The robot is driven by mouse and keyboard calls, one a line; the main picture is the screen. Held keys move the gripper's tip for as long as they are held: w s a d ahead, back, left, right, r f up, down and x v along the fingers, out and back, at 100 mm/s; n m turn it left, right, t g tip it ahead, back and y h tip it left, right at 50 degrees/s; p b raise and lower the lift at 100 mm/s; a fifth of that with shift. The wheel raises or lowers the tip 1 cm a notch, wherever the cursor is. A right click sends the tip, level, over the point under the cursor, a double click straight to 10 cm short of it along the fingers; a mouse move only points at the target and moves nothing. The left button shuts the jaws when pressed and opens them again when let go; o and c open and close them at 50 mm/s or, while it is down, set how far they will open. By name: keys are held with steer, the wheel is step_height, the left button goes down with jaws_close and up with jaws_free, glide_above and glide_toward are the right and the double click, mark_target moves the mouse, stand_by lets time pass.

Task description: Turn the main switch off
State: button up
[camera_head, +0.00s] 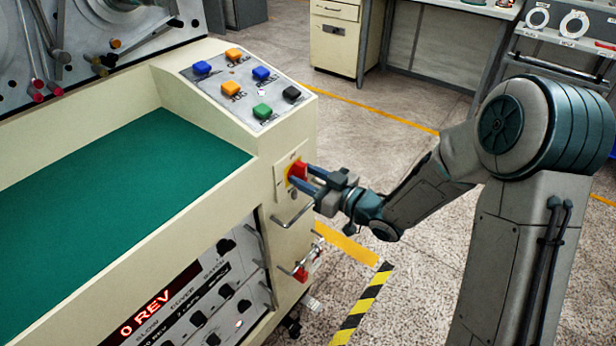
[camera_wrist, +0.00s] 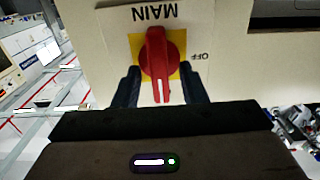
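The main switch (camera_head: 297,171) is a red rotary knob on a yellow plate, on the end face of the cream machine. In the wrist view the red knob (camera_wrist: 155,62) shows close up, under the upside-down label MAIN, with OFF printed to the right. The knob's handle and white mark point down in that picture, not toward OFF. My gripper (camera_head: 308,176) reaches the switch from the right. In the wrist view my gripper's two dark fingers (camera_wrist: 162,90) stand apart, one on each side of the knob. Small gaps seem to show between fingers and knob; contact is unclear.
Above the switch is a sloped panel (camera_head: 245,88) with several coloured buttons. A metal handle (camera_head: 292,216) sits just below the switch. A display (camera_head: 160,300) reads 0 REV.

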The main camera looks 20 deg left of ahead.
jaws_close()
steer(key=shift+f+n+b, duration=0.15)
steer(key=shift+n+b, duration=0.15)
steer(key=shift+b, duration=0.15)
steer(key=n+b, duration=0.1)
steer(key=b, duration=0.1)
steer(key=n+b, duration=0.1)
steer(key=b, duration=0.1)
steer(key=shift+s+f+n, duration=0.15)
steer(key=shift+f+n, duration=0.05)
steer(key=shift+n, duration=0.1)
steer(key=n+b, duration=0.2)
steer(key=b, duration=0.1)
steer(key=n+b, duration=0.3)
steer(key=b, duration=0.1)
steer(key=shift+s+a+f, duration=0.1)
steer(key=shift+s+f, duration=0.05)
steer(key=n+b, duration=0.6)
steer(key=b, duration=0.2)
steer(key=shift+s+f+n, duration=0.1)
steer(key=shift+f+n, duration=0.05)
steer(key=shift+n, duration=0.15)
steer(key=n+b, duration=0.3)
steer(key=b, duration=0.1)
steer(key=shift+n, duration=0.3)
